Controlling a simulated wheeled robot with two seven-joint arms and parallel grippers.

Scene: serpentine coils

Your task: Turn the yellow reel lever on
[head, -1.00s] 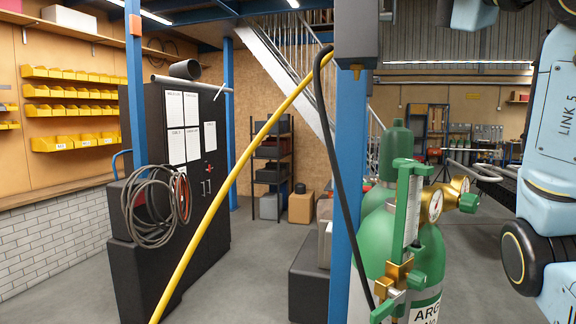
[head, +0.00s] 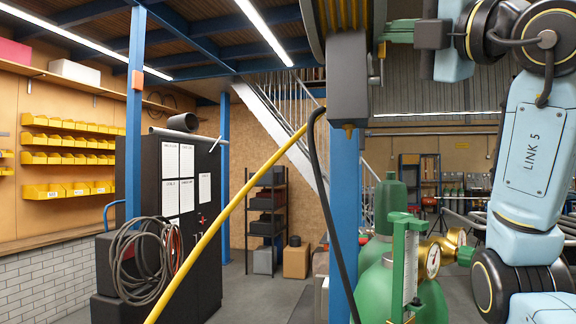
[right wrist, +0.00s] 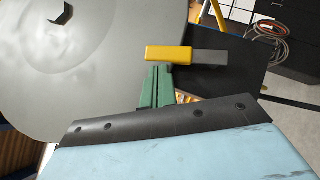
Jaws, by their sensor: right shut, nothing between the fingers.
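The yellow lever (right wrist: 168,54) shows in the right wrist view as a short yellow bar with a grey end, in front of the pale reel disc (right wrist: 75,70). My right gripper (right wrist: 157,72) has green fingers, shut and empty, just below the yellow bar in that picture. I cannot tell whether they touch it. In the head view, the right gripper (head: 392,34) points left at the reel housing (head: 347,80) on the blue post. A small yellow-orange bit (head: 381,49) shows by the fingertips; whether it is the lever is unclear. My left gripper is out of view.
The blue post (head: 345,190) stands under the housing, with a yellow hose (head: 225,210) and a black hose hanging from it. A green gas cylinder (head: 428,295) with gauges stands below my right arm. A dark cabinet (head: 180,200) is at left, with open floor between.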

